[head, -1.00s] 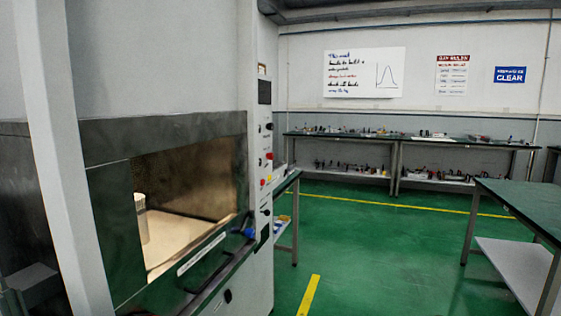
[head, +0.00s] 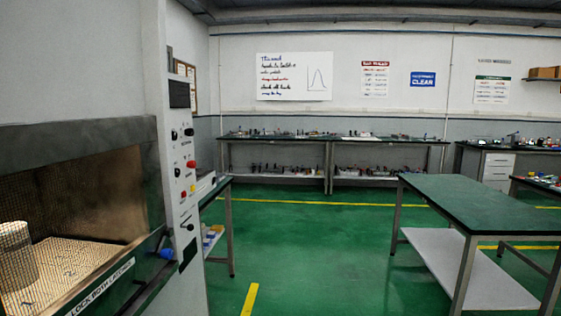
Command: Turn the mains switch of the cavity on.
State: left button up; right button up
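The microwave cavity (head: 90,130) stands at the left of the head view, its lit inside showing through a mesh. A pale cylinder (head: 14,250) stands inside on a light floor plate. The control panel (head: 182,210) is a narrow upright strip at the cavity's right side. It carries a dark display (head: 179,94), black knobs, a red knob (head: 191,164) and small red and yellow buttons. A black switch (head: 188,227) sits low on the panel. I cannot tell which control is the mains switch or how it is set. Neither gripper is in view.
A green-topped table (head: 485,205) stands at the right. Long benches (head: 330,141) with small items line the far wall. A small bench (head: 222,187) stands just beyond the panel. The green floor (head: 320,260) between them is clear.

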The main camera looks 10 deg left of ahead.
aim_at(191, 164)
jog(key=z, duration=0.8)
jog(key=i, duration=2.45)
jog(key=u, duration=1.2)
jog(key=i, duration=1)
jog(key=u, duration=0.95)
